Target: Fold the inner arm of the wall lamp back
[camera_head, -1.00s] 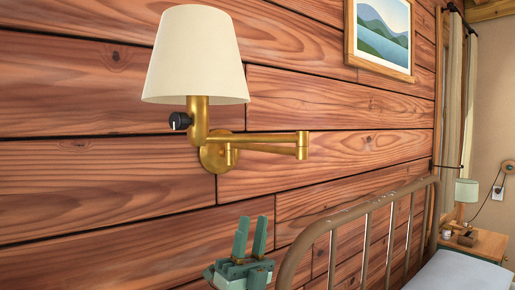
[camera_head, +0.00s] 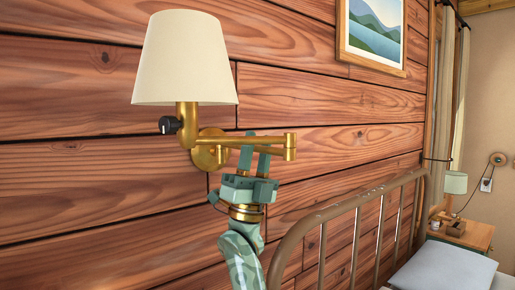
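The brass wall lamp with a cream shade (camera_head: 185,60) is mounted on the plank wall by a round brass plate (camera_head: 210,150). Its two-part arm is folded nearly flat, with the elbow joint (camera_head: 290,147) at the right. The outer arm (camera_head: 225,141) runs from the elbow to the lamp stem; the inner arm lies just below it, mostly hidden by my fingers. My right gripper (camera_head: 256,150) points upward at the arms, its two green fingers parted by a narrow gap. I cannot tell whether they touch the brass. My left gripper is not in view.
A curved metal bed headboard (camera_head: 335,215) stands just right of my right arm. A framed picture (camera_head: 373,32) hangs at upper right. The wall left of the lamp is bare.

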